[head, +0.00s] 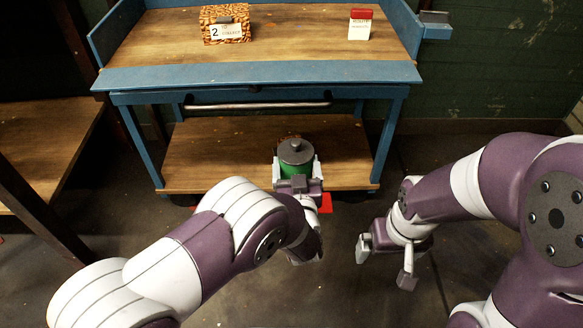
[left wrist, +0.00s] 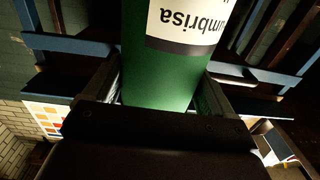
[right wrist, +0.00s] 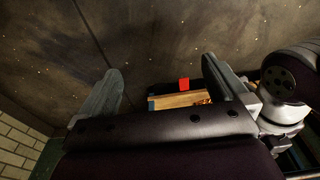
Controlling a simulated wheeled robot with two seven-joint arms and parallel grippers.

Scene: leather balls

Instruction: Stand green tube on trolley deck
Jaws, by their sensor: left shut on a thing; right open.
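The green tube (head: 294,171) has a grey lid and is upright between the fingers of my left gripper (head: 298,175). In the left wrist view the tube (left wrist: 160,75) fills the space between the jaws, its white label upside down. The trolley is blue-framed, with a wooden upper deck (head: 285,35) and a wooden lower deck (head: 215,150). In the head view the tube overlaps the front of the lower deck; whether it touches the deck cannot be told. My right gripper (head: 386,266) is open and empty, right of and in front of the trolley.
A tiger-patterned box (head: 225,36) with a "2" card and a small red-and-white box (head: 360,24) stand on the upper deck. A metal bar (head: 258,106) runs below its front edge. A wooden shelf (head: 45,140) is at left. The lower deck's left part is clear.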

